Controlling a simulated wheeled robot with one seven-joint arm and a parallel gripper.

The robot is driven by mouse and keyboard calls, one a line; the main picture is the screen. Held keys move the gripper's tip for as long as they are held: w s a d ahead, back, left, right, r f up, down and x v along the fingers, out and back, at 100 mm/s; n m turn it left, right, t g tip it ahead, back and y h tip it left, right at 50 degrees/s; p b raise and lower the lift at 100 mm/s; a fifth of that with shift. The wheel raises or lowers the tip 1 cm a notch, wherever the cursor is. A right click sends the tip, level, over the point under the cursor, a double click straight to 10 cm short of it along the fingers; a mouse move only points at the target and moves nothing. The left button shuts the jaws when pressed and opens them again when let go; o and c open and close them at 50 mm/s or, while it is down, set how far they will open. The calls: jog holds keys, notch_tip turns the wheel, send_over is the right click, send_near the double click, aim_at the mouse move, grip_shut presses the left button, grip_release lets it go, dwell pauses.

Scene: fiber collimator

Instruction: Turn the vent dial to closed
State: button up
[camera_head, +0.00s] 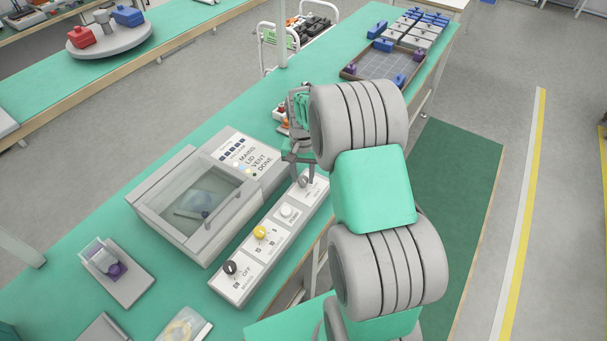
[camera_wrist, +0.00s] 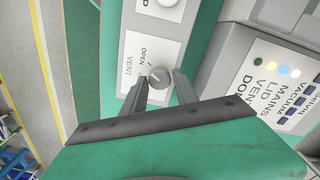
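The vent dial (camera_wrist: 159,77) is a small grey knob on a white label marked OPEN and VENT in the wrist view. It sits at the far end of the pale control strip (camera_head: 222,283), where the dial (camera_head: 303,181) is partly hidden by my fingers in the head view. My gripper (camera_wrist: 160,84) points down at the strip, with one finger on each side of the dial. It also shows in the head view (camera_head: 300,172). The fingers look apart, with small gaps beside the knob. Which way the dial points is too small to tell.
The strip also carries a white button (camera_head: 287,211), a yellow dial (camera_head: 260,232) and a black dial (camera_head: 231,267). Beside it stands a clear-lidded chamber (camera_head: 147,193) with an indicator panel (camera_wrist: 285,85). A parts tray (camera_head: 349,76) lies farther back on the green bench.

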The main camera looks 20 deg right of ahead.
grip_shut()
jog(key=shift+w+n, duration=0.1)
jog(key=shift+n, duration=0.2)
jog(key=n+b, duration=0.2)
jog(key=n, duration=0.3)
jog(key=shift+n, duration=0.3)
jog(key=n+b, duration=0.1)
jog(key=n, duration=0.4)
jog(key=shift+n, duration=0.3)
jog(key=shift+r, duration=0.1)
dwell(0.4)
jog(key=shift+o, duration=2.1)
grip_release()
